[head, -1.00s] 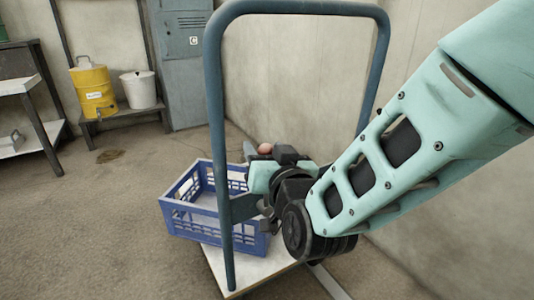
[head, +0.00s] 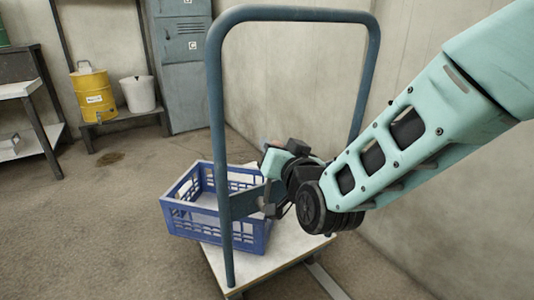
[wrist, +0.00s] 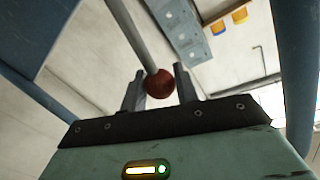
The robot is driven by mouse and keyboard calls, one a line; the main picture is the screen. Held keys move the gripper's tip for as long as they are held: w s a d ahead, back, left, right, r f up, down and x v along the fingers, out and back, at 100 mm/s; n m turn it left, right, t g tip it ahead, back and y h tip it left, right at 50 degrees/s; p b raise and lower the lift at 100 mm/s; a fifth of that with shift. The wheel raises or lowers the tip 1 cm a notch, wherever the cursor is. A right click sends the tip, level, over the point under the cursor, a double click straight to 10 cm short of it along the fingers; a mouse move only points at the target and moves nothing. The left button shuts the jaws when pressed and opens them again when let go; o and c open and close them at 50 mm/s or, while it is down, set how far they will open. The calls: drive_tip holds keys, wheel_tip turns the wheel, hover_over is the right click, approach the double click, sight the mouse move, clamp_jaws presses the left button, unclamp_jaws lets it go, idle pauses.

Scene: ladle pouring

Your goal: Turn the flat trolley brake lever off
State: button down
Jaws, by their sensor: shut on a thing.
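The flat trolley has a white deck (head: 275,262) and a tall blue tube handle (head: 217,120). In the wrist view, the brake lever (wrist: 128,28) is a grey rod ending in a dark red ball knob (wrist: 160,84). My gripper (wrist: 161,78) has its two dark fingers on either side of the knob and is shut on it. In the head view, my gripper is inside the handle frame above the deck. My wrist and arm hide the fingers and most of the lever there.
A blue crate (head: 190,222) stands on the deck, left of my gripper. The handle's posts stand on both sides of my arm. A wall is close on the right. A yellow drum (head: 93,95) and a white bucket (head: 138,93) stand on a back bench.

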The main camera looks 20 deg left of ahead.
drive_tip(key=w+d+f+m+g, duration=0.2)
drive_tip(key=w+d+f+m, duration=0.4)
drive_tip(key=w+f+m, duration=0.1)
drive_tip(key=shift+w+d+m, duration=0.3)
drive_tip(key=shift+m, duration=0.4)
drive_tip(key=c, duration=1.1)
unclamp_jaws()
drive_tip(key=p+v, duration=0.5)
drive_tip(key=v, duration=1.2)
drive_tip(key=shift+d+p, duration=0.25)
drive_tip(key=shift+p, duration=0.05)
drive_tip(key=shift+f, duration=0.1)
